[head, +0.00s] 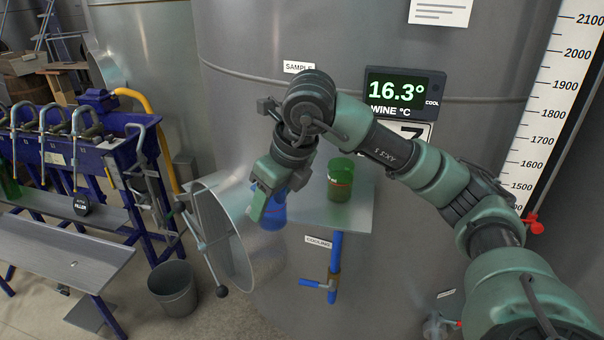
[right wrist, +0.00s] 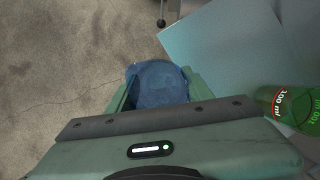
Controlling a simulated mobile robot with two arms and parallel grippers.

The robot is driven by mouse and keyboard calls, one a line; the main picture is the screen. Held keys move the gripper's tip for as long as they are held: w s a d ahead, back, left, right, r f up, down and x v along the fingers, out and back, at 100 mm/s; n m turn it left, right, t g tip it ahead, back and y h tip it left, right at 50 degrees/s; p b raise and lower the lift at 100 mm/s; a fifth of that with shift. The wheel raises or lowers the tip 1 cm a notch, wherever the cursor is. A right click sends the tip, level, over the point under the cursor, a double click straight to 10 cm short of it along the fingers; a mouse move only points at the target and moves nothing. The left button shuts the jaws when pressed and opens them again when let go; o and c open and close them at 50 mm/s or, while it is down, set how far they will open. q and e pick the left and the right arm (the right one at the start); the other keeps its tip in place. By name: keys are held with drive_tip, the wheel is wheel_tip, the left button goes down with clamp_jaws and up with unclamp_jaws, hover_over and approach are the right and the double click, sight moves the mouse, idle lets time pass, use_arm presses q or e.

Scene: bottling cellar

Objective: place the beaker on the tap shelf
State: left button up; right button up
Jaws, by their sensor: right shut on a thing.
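A blue vessel, which I take for the beaker (head: 272,217), is held in my right gripper (head: 264,203). In the right wrist view the beaker (right wrist: 158,84) sits between the fingers, its lower part hidden by the gripper body. The tap shelf (head: 350,217) is a flat grey plate against the tank. The beaker is at the shelf's left edge in the head view. In the right wrist view floor shows around the beaker's left side, and the shelf (right wrist: 220,50) lies to its right. I cannot tell its height over the shelf. My left gripper is out of view.
A green container (head: 341,180) marked 100 ml stands on the shelf, right of the beaker. An open round tank hatch (head: 222,238) stands left of the shelf. A blue tap (head: 334,270) is below it. A grey bucket (head: 173,288) stands on the floor at left.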

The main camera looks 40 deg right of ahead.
drive_tip(key=w+d+p, duration=0.2)
drive_tip(key=w+d, duration=0.1)
drive_tip(key=d, duration=0.1)
drive_tip(key=w+d+p, duration=0.1)
drive_tip(key=w+d, duration=0.3)
drive_tip(key=shift+w+d+p, duration=0.2)
drive_tip(key=shift+d+p, duration=0.15)
drive_tip(key=w+d+p, duration=0.2)
drive_tip(key=d, duration=0.1)
drive_tip(key=shift+w+r, duration=0.15)
drive_tip(key=shift+w, duration=0.05)
drive_tip(key=shift+f, duration=0.9)
drive_tip(key=shift+s+a, duration=0.1)
drive_tip(key=shift+f, duration=0.2)
drive_tip(key=o, duration=1.4)
drive_tip(key=shift+c, duration=0.2)
